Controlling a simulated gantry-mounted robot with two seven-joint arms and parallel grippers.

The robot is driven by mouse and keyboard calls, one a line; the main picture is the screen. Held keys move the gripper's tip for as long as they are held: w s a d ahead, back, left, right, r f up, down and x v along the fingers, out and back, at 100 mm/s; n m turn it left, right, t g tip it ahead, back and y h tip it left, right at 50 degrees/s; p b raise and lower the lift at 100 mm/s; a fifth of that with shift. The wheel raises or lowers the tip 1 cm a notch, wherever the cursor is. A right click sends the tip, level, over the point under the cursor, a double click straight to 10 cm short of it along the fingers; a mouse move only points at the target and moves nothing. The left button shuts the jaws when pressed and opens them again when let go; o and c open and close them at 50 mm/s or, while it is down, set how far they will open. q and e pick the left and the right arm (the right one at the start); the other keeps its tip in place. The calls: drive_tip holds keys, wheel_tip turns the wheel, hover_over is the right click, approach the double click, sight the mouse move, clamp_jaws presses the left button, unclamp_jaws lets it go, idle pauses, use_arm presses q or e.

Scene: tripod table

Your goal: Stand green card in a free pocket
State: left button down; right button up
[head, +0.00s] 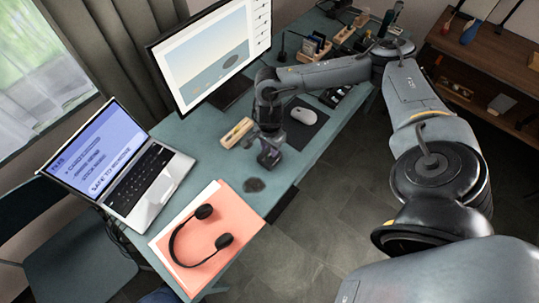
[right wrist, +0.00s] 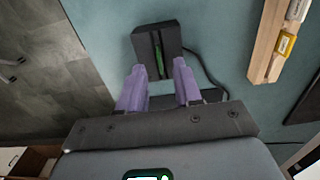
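A thin green card (right wrist: 159,63) stands in the slot of a small dark block (right wrist: 172,38) on the teal desk, in the right wrist view. A cable runs from beside the block. My right gripper (right wrist: 158,78) is open, with its purple fingers pointing at the block and a gap between them. The card lies in line with this gap, beyond the fingertips; contact cannot be told. In the head view the right gripper (head: 270,158) is low over the desk, and the card cannot be made out. My left gripper is not in view. I cannot tell which holder has a free pocket.
A wooden holder (head: 236,132) with yellow and white pieces stands left of the right gripper. A mouse (head: 303,116), laptop (head: 133,180), monitor (head: 215,55) and headphones (head: 203,211) on an orange folder (head: 238,208) surround it. Wooden organisers (head: 317,48) stand at the desk's far end.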

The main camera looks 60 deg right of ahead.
drive_tip(key=shift+f, duration=1.1)
drive_tip(key=shift+c, duration=0.5)
clamp_jaws()
drive_tip(key=shift+r, duration=0.1)
